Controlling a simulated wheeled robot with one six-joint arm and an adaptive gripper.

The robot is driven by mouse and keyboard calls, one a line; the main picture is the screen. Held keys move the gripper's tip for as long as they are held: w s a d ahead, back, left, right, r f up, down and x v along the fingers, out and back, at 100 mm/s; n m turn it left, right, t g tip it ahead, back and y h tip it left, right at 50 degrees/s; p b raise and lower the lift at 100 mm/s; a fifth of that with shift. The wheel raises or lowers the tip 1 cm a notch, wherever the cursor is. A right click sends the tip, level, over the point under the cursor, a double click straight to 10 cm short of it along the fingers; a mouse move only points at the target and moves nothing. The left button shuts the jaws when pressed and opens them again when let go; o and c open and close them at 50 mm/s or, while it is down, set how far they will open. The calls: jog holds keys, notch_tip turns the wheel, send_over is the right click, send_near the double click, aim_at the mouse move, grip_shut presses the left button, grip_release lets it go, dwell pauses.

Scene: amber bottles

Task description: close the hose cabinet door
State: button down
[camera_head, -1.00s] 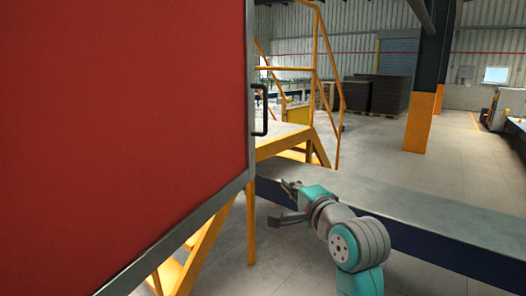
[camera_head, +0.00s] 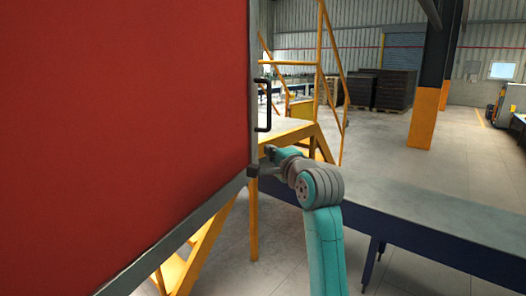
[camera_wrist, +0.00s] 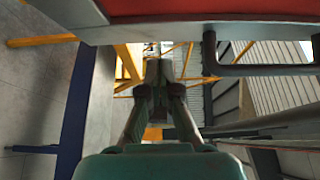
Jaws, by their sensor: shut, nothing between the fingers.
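The red cabinet door (camera_head: 130,110) with a grey frame fills the left of the head view. Its black handle (camera_head: 266,106) is on the right edge. How far the door stands open cannot be told, as the cabinet body is hidden. My gripper (camera_head: 254,171) is at the door's lower right corner, below the handle. In the wrist view my gripper (camera_wrist: 160,76) is shut and empty, its fingers together. The door's grey edge (camera_wrist: 180,30) and the handle (camera_wrist: 262,70) show above and right of the fingers. Whether the fingertips touch the frame cannot be told.
A long grey bench or conveyor (camera_head: 420,215) with dark blue sides runs below and right of my arm. Yellow stairs and rails (camera_head: 322,70) stand behind the door. A yellow and dark pillar (camera_head: 425,115) is farther right. Open floor lies beyond.

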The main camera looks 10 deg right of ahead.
jog(key=shift+w+a, duration=0.7)
jog(key=shift+a, duration=0.25)
